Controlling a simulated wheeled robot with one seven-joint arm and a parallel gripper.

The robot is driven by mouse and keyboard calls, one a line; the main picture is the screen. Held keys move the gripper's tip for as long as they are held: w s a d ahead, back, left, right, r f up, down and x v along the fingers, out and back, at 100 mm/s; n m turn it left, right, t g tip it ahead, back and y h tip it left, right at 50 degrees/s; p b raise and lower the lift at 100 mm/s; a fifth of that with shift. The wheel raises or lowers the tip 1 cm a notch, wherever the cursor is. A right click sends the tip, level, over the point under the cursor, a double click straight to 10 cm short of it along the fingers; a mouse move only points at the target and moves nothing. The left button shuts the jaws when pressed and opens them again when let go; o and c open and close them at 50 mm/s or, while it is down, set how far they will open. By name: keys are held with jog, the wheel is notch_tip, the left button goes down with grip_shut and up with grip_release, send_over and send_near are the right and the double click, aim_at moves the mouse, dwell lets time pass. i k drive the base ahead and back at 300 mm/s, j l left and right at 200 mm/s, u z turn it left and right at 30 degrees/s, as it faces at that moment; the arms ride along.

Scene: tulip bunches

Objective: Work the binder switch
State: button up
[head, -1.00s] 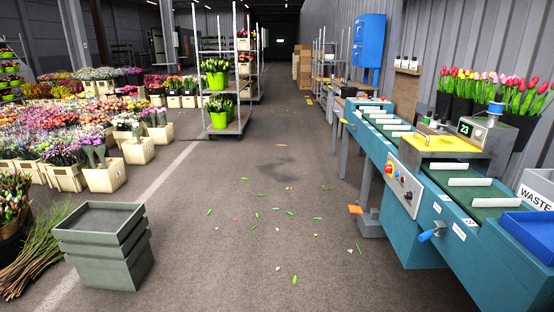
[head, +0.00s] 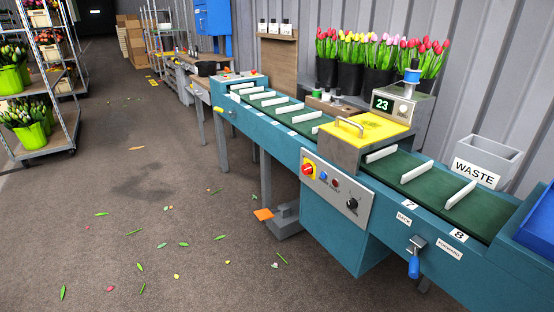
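The teal bunching machine (head: 280,140) runs diagonally along the wall on the right, with a green conveyor belt (head: 425,180) and white dividers. A grey control panel (head: 337,190) on its front side has a red-and-yellow rotary switch (head: 308,169), small blue and red buttons, and a black knob (head: 352,204). Which of these is the binder switch I cannot tell. A yellow-topped unit (head: 365,128) with a handle spans the belt, beside a box with a display reading 23 (head: 383,103). A blue-handled lever (head: 414,262) hangs at the front. My gripper is not in view.
An orange foot pedal (head: 263,214) sits by the machine's leg. A grey waste bin (head: 488,160) and blue tray (head: 538,225) stand at the right. A flower trolley (head: 45,80) is at the left. The floor between is open, with scattered leaves and petals.

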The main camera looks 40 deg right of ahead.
aim_at(306, 169)
jog(key=i+z, duration=0.1)
jog(key=i, duration=0.75)
jog(key=i+j+z, duration=0.1)
jog(key=i, duration=0.75)
jog(key=i+j+z, duration=0.25)
jog(key=k+l, duration=0.05)
jog(key=l, duration=0.05)
